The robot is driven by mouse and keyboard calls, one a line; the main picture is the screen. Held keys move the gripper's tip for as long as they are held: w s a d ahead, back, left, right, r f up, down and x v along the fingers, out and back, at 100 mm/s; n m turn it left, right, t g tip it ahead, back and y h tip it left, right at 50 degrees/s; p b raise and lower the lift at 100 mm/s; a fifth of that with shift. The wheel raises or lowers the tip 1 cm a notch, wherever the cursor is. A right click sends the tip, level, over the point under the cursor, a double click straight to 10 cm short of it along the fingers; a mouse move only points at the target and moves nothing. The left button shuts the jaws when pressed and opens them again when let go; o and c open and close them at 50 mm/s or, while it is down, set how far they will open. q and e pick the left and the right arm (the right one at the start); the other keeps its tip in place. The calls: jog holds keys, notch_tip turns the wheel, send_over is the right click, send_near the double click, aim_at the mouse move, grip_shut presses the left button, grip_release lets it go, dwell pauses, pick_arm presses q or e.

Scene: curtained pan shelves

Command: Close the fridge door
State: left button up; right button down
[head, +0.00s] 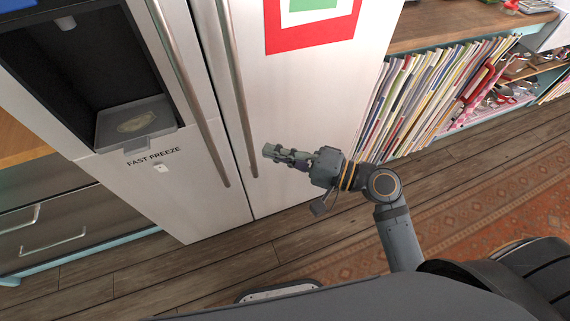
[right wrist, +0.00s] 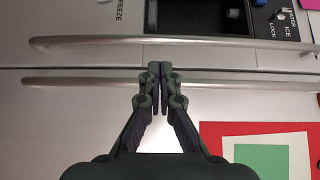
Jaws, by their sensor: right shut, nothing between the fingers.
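The fridge has two doors side by side, each with a long metal handle. The right door (head: 300,110) is plain light grey with a red, white and green picture on it. The left door (head: 200,205) has a dark dispenser recess. The doors look about flush; I cannot tell whether a small gap remains. My right gripper (head: 268,151) is shut and empty in front of the right door, just right of its handle (head: 238,90). In the right wrist view, the shut fingertips (right wrist: 160,66) overlap the right door's handle (right wrist: 220,86); contact is unclear. My left gripper is out of view.
A low shelf (head: 420,35) packed with thin books (head: 410,100) stands right of the fridge. Dark drawers (head: 60,225) are at its left. The wooden floor (head: 265,255) in front is clear, with a red patterned rug (head: 490,205) at the right.

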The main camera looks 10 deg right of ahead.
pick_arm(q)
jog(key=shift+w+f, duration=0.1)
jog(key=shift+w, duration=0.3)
pick_arm(e)
jog(key=s, duration=0.1)
jog(key=s+d, duration=0.1)
jog(key=s, duration=0.1)
jog(key=shift+s+d+r, duration=0.1)
jog(key=shift+s+r, duration=0.05)
jog(key=shift+r, duration=0.05)
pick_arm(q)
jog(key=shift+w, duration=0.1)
